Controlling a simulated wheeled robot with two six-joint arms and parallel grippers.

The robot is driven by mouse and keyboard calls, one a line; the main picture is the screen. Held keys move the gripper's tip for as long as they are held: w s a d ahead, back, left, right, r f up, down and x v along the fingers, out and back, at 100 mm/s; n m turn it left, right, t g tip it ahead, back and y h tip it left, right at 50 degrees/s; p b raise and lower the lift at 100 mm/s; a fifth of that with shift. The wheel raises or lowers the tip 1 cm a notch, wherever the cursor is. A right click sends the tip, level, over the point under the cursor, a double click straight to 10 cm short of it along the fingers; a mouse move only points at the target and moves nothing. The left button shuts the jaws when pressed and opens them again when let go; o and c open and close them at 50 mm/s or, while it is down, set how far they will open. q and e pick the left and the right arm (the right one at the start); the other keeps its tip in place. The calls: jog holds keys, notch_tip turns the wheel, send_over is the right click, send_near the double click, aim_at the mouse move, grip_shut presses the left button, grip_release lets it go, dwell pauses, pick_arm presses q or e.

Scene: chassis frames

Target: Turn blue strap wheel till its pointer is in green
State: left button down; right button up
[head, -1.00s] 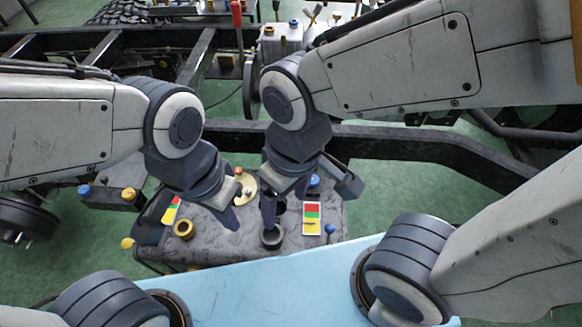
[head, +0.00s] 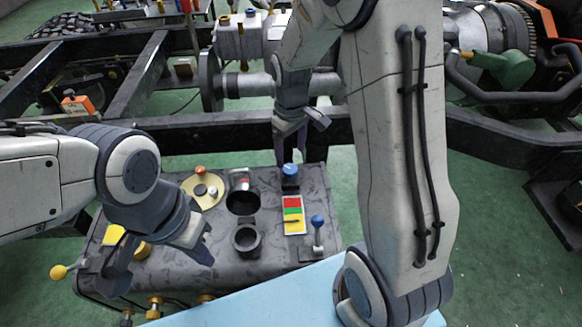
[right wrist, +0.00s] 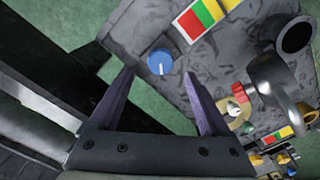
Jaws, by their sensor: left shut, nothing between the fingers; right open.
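The blue strap wheel (head: 290,172) is a small round knob on the far right part of the grey box top. In the right wrist view the wheel (right wrist: 160,61) shows a white line on its face. A red, green and yellow gauge (head: 293,215) lies just in front of it; a thin dark mark seems to lie in its yellow part. My right gripper (head: 290,150) is open above and just behind the wheel. In the right wrist view the wheel is beyond the fingertips (right wrist: 160,85), between their lines, untouched. My left gripper (head: 203,254) is shut and empty over the box's left part.
A blue-ball lever (head: 318,222) stands right of the gauge. Two dark round cups (head: 246,238) and a cream disc (head: 203,190) are on the box. A yellow-ball lever (head: 59,271) sticks out left. A black frame rail (head: 380,143) runs behind the box.

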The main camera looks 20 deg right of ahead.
aim_at(290, 169)
notch_tip(290, 169, down, 6)
jog(key=shift+r+b, duration=0.15)
jog(key=shift+b, duration=0.3)
grip_shut()
